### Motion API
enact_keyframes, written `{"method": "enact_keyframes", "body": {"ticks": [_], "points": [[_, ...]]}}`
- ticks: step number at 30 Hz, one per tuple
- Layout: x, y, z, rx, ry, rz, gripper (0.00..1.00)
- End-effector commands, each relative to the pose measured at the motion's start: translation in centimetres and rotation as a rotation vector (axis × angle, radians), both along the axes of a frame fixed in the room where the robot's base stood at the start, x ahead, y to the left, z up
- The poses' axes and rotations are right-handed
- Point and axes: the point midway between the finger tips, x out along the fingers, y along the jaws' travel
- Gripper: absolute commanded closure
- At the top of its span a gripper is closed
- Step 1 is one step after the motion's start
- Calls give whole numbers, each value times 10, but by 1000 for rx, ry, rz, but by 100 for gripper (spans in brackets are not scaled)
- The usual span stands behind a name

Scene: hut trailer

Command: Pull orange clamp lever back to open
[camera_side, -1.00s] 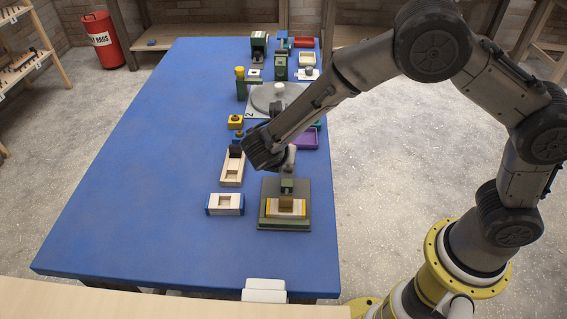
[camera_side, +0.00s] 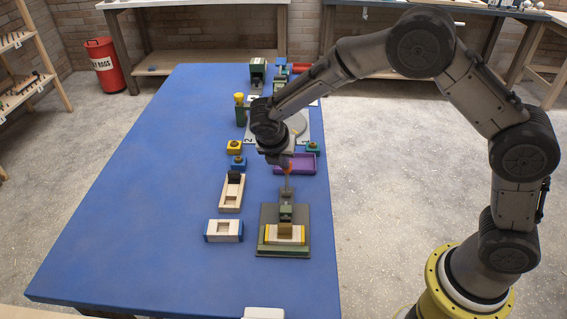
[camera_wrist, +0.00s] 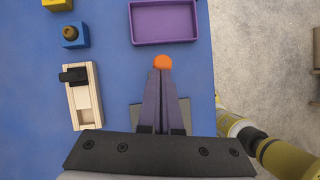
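The clamp fixture (camera_side: 284,246) stands on the near right part of the blue table, with a light block framed in yellow on its front. The clamp lever (camera_side: 287,190) reaches from the green clamp body toward the purple tray. Its orange end (camera_wrist: 163,62) shows just past my fingertips in the wrist view. My gripper (camera_wrist: 161,74) points down at the lever's end, its two fingers close together. It also shows in the side view (camera_side: 286,168). My fingers hide the rest of the lever in the wrist view, so I cannot tell whether it lies between them.
The purple tray (camera_wrist: 164,22) lies just beyond the orange end. A wooden block with a black latch (camera_wrist: 84,95) and a blue block with a knob (camera_wrist: 73,36) stand to the left. A white block with blue ends (camera_side: 224,231) is beside the fixture. The table's left side is clear.

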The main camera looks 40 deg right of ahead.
Motion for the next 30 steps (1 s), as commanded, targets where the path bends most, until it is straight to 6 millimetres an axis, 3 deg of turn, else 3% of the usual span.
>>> {"method": "enact_keyframes", "body": {"ticks": [16, 30], "points": [[0, -1, 3, -4, 2, -1, 100], [-5, 22, 78, 1, -3, 1, 100]]}}
